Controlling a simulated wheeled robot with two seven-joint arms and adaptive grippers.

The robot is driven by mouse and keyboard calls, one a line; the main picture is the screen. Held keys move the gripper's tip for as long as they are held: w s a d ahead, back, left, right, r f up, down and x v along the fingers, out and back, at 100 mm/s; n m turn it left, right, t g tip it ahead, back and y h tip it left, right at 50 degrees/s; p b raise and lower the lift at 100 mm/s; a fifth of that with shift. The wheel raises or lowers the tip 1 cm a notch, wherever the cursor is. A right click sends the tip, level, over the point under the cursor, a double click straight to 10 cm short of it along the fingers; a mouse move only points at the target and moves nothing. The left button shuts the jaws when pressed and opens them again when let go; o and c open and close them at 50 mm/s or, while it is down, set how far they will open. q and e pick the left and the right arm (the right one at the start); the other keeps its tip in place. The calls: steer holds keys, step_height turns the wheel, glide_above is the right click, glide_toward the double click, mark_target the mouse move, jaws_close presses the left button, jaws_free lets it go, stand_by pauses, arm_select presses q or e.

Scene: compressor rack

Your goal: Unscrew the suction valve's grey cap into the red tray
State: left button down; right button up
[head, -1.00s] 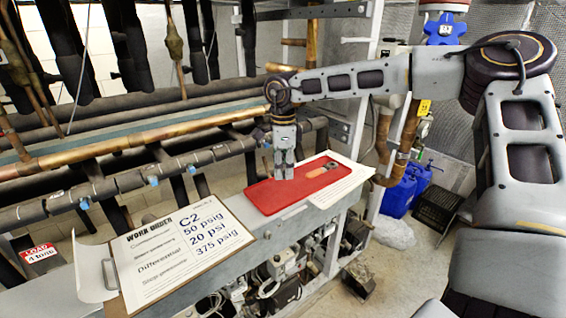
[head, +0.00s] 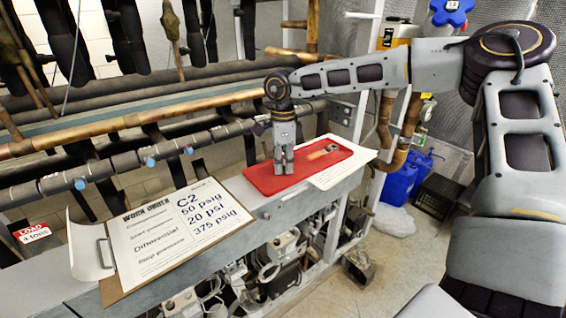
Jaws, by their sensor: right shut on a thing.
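The red tray (head: 263,180) lies on the grey ledge in the middle of the head view. My right gripper (head: 284,171) points straight down over the tray's left half, its fingertips low, at or just above the tray's floor. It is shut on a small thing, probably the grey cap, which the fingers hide. I cannot tell whether that thing touches the tray. The suction valve cannot be made out in this view. My left gripper is out of view.
A wrench-like tool (head: 322,153) lies in the tray's right part. A white sheet (head: 350,167) sticks out under the tray's right side. A work-order clipboard (head: 165,235) lies left of the tray. Copper and dark pipes (head: 130,120) run behind the ledge.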

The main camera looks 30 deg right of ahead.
steer(key=o, duration=1.1)
steer(key=shift+r, duration=0.1)
steer(key=shift+c, duration=0.3)
steer(key=shift+r+p, duration=1.55)
steer(key=shift+r, duration=1.9)
steer(key=shift+s+f, duration=0.1)
steer(key=shift+s, duration=0.05)
